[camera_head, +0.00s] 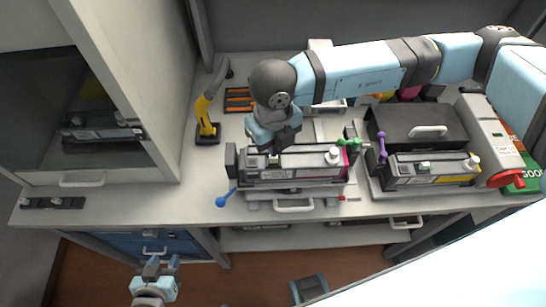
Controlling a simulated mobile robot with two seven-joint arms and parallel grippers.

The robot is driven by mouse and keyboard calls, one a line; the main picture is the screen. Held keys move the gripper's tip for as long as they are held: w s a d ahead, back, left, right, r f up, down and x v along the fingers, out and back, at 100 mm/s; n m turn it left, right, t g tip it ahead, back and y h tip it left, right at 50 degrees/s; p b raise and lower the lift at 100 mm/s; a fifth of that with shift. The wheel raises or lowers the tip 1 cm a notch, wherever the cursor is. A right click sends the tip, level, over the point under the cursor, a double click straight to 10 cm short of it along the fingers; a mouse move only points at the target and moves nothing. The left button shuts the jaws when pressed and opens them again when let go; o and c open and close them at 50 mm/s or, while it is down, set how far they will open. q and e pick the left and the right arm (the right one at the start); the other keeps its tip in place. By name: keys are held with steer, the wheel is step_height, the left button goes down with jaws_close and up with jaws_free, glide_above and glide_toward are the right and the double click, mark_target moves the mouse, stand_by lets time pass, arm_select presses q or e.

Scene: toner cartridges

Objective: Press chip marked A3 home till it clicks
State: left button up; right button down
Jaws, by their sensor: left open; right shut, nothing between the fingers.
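My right gripper (276,150) is shut and empty, pointing down at the top left of a dark toner cartridge (300,173) with a magenta end. The cartridge lies in a holder at the middle of the bench. Whether the fingertips touch it I cannot tell. A chip marked A3 cannot be made out; my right gripper hides part of the cartridge's top, and markings are too small to read. A second cartridge (432,172), with a yellow end and a small greenish piece on top, sits at the right. My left gripper (162,264) is open and empty, low in front of the bench.
A blue-knobbed lever (224,199) and a purple-knobbed lever (382,147) stand beside the cartridges. A black case (415,125) is behind the right one. A yellow-black tool (207,118) and a glass-fronted cabinet (130,120) are at left.

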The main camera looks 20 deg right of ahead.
steer(key=shift+f+b, duration=0.55)
steer(key=shift+f+b, duration=0.3)
steer(key=shift+f+b, duration=0.3)
steer(key=shift+r, duration=0.1)
steer(key=shift+r+p, duration=0.55)
steer(key=shift+r, duration=0.8)
steer(key=shift+r+p, duration=0.65)
steer(key=shift+r, duration=1.45)
